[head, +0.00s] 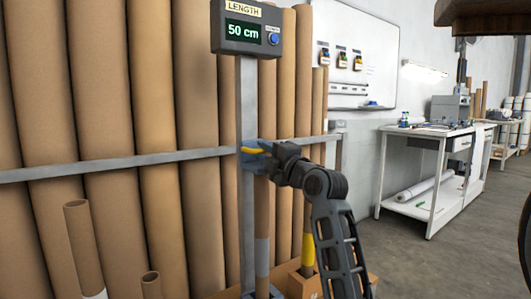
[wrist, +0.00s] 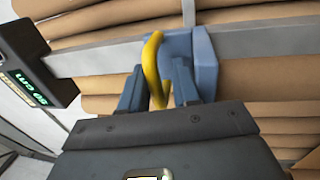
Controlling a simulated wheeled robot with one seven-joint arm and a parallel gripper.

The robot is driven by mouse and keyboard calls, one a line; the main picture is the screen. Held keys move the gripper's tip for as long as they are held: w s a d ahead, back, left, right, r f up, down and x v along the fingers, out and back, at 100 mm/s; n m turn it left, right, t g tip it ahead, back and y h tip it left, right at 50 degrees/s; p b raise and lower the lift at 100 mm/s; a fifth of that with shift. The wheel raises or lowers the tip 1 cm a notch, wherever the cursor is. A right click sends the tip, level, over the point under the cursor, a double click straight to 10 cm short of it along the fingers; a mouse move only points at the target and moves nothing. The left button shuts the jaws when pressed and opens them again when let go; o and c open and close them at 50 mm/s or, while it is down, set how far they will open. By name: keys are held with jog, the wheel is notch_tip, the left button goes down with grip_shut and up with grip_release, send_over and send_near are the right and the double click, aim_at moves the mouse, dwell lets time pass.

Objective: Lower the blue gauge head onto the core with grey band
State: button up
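The blue gauge head (head: 249,163) sits on the grey upright post, below the display; in the wrist view it is the blue block (wrist: 205,65). Its yellow handle (head: 251,150) sticks out towards me and shows as a curved bar in the wrist view (wrist: 152,68). The core with grey band (head: 262,250) stands upright under the gauge head. Its top is partly hidden, so I cannot tell whether they touch.
The display (head: 243,32) reads 50 cm. A core with yellow band (head: 307,250) stands to the right, in a cardboard box. Tall brown tubes lean behind a grey rail (head: 120,161). Shorter tubes (head: 78,235) stand at lower left. A white workbench (head: 450,150) is off to the right.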

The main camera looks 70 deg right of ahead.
jog(key=v, duration=0.7)
jog(key=shift+s+a, duration=0.2)
jog(key=shift+s, duration=0.15)
jog(key=shift+f, duration=0.1)
